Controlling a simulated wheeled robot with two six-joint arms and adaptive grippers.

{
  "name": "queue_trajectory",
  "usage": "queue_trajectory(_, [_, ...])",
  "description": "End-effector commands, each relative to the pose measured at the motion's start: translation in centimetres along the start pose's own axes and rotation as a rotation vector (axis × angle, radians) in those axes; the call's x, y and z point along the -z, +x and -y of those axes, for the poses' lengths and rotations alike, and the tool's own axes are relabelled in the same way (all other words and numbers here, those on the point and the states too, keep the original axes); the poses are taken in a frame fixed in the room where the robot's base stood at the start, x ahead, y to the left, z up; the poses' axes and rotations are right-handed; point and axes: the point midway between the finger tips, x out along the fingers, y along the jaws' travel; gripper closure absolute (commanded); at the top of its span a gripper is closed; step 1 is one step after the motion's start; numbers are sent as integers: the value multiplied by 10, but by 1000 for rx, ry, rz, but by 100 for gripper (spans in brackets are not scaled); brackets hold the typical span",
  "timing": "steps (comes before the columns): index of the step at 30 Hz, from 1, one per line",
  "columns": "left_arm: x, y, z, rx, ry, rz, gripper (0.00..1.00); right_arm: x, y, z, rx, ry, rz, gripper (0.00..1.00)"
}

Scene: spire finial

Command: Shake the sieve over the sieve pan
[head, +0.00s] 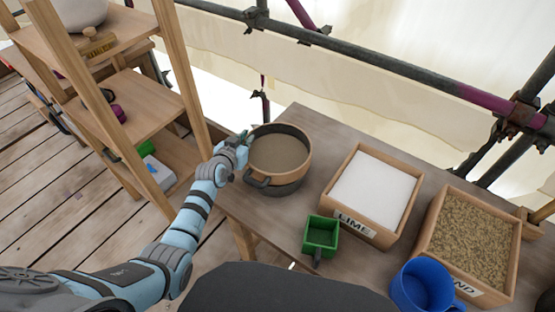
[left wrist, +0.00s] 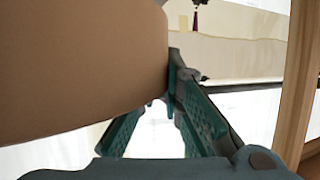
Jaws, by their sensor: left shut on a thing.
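The round sieve (head: 280,150) has a tan wooden rim and a layer of brown sand-like material inside. It is over the dark sieve pan (head: 287,188) at the left end of the table. I cannot tell whether they touch. A dark handle (head: 258,181) shows at the near side. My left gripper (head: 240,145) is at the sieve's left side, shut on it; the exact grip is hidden. In the left wrist view the sieve's brown wall (left wrist: 80,65) fills the upper left, beside my left gripper's fingers (left wrist: 165,100). My right gripper is not in view.
On the wooden table (head: 290,215), a lime box (head: 375,190), a sand box (head: 470,240), a green scoop (head: 320,235) and a blue mug (head: 425,287) stand to the right. A wooden shelf (head: 140,100) stands close left of my arm. Scaffold pipes (head: 400,70) run behind.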

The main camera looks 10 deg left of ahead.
Motion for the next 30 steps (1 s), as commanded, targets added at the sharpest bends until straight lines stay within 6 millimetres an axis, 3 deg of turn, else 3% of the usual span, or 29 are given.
queue_trajectory(1, [-4,5,7,1,1,-3,100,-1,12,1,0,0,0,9])
queue_trajectory(6, [0,5,15,-1,-1,0,100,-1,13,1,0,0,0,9])
queue_trajectory(13, [0,-7,-18,-3,-3,5,100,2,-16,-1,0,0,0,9])
queue_trajectory(18, [-3,-10,-32,-1,-1,2,100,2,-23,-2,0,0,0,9])
queue_trajectory(30, [-2,6,15,1,1,-1,100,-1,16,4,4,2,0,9])
